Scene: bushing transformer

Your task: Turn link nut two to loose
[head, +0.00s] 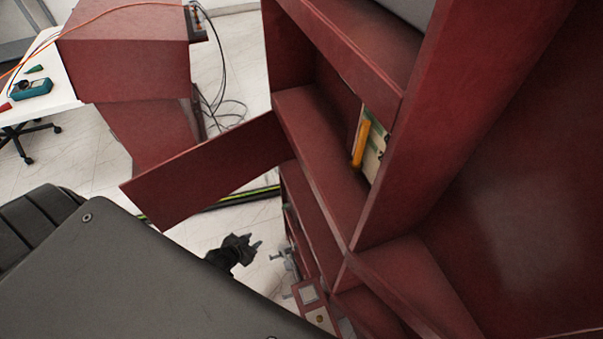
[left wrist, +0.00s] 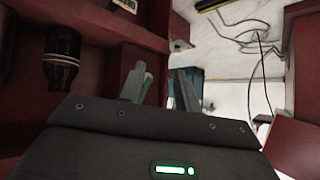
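My left gripper (head: 252,244) is black and stands just left of the red cabinet's lower front in the head view. In the left wrist view its two grey fingers (left wrist: 160,78) are apart, with nothing held between them. Small grey metal fittings (head: 284,258) stick out from the cabinet front, a short gap to the right of the fingertips. I cannot tell which of them, if any, is link nut two. A green piece (left wrist: 147,88) shows beside the left finger; I cannot tell whether they touch. My right gripper is not in view.
The red cabinet (head: 400,200) fills the right side, with an open red flap (head: 205,170) jutting left above my gripper. A dark ribbed cylinder (left wrist: 62,55) is at the left of the wrist view. A white table (head: 58,80) and loose cables (head: 225,112) are farther back.

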